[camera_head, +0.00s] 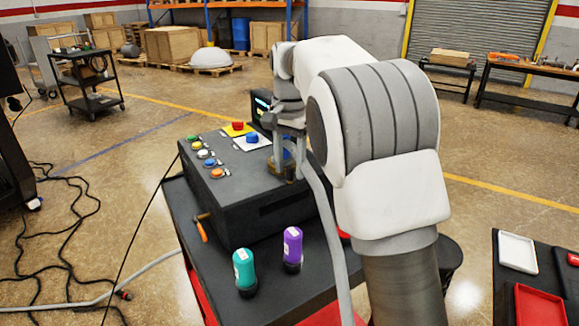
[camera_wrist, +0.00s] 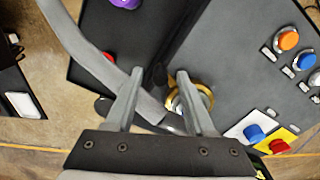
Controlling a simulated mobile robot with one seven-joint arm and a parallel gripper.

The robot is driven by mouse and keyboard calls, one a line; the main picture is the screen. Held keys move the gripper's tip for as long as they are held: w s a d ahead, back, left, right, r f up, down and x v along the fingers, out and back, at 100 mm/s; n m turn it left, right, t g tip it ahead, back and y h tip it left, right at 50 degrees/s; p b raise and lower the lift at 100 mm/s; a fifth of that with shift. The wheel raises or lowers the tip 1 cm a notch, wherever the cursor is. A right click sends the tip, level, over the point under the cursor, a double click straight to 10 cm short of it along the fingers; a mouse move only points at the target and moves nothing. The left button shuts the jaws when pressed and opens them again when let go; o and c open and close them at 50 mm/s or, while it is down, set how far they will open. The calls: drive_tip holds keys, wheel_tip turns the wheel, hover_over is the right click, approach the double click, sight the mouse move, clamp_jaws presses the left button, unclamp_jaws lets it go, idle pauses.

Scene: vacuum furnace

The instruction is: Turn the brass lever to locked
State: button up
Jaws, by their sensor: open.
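The brass lever's round brass part (camera_wrist: 171,100) shows in the wrist view, partly hidden behind my right-hand finger. In the head view a little brass (camera_head: 275,167) shows on the right part of the dark control box (camera_head: 245,207), mostly covered by my gripper (camera_head: 290,152). In the wrist view my gripper (camera_wrist: 160,73) is open, its fingers apart over the brass part. I cannot tell whether a finger touches it. The lever's handle and its locked mark cannot be made out.
A grey hose-like strip (camera_head: 333,235) runs down past the box and crosses the left finger in the wrist view. Coloured buttons (camera_head: 209,162) line the box top.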

clamp_jaws()
idle(0.3)
idle(1.2)
